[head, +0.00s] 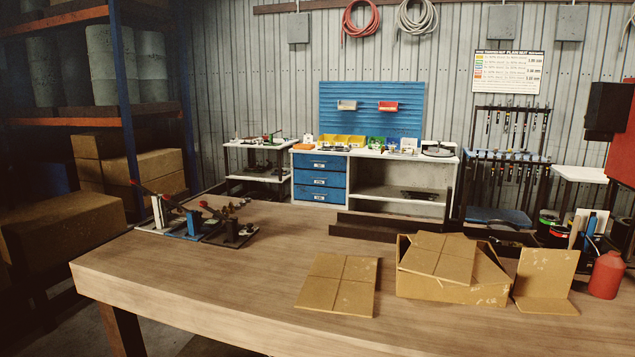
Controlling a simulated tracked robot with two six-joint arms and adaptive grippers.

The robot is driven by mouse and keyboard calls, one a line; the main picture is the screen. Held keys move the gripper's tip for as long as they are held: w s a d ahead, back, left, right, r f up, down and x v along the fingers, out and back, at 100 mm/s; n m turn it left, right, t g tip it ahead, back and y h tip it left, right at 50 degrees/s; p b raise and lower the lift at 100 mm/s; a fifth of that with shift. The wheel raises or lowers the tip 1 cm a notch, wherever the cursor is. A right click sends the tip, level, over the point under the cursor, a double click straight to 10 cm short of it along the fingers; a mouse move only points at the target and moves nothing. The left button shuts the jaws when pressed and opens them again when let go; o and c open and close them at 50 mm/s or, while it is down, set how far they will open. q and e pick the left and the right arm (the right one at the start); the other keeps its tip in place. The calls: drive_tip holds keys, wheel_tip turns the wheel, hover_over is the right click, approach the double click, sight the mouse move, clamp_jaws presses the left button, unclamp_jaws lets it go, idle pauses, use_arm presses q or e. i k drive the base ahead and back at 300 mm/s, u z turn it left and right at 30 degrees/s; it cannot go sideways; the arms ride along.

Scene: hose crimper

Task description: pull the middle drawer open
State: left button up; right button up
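A small blue drawer unit with three stacked drawers stands under the left end of a white-topped workbench (446,158) by the far wall. Its middle drawer (320,180) has a pale handle and looks shut, flush with the top drawer (320,163) and the bottom drawer (320,196). Neither of my grippers shows in the head view.
A large wooden table (200,286) fills the foreground between me and the drawers. On it are crimping tools (185,218), a dark rail (390,226), an open cardboard box (450,290), a flat cardboard piece (338,283) and a red bottle (606,275). Shelving stands left.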

sight(323, 175)
drive_tip(key=z, duration=1.1)
drive_tip(key=i, duration=0.15)
drive_tip(key=u, duration=2.9)
drive_tip(key=i, duration=5.7)
drive_tip(key=z, duration=1.35)
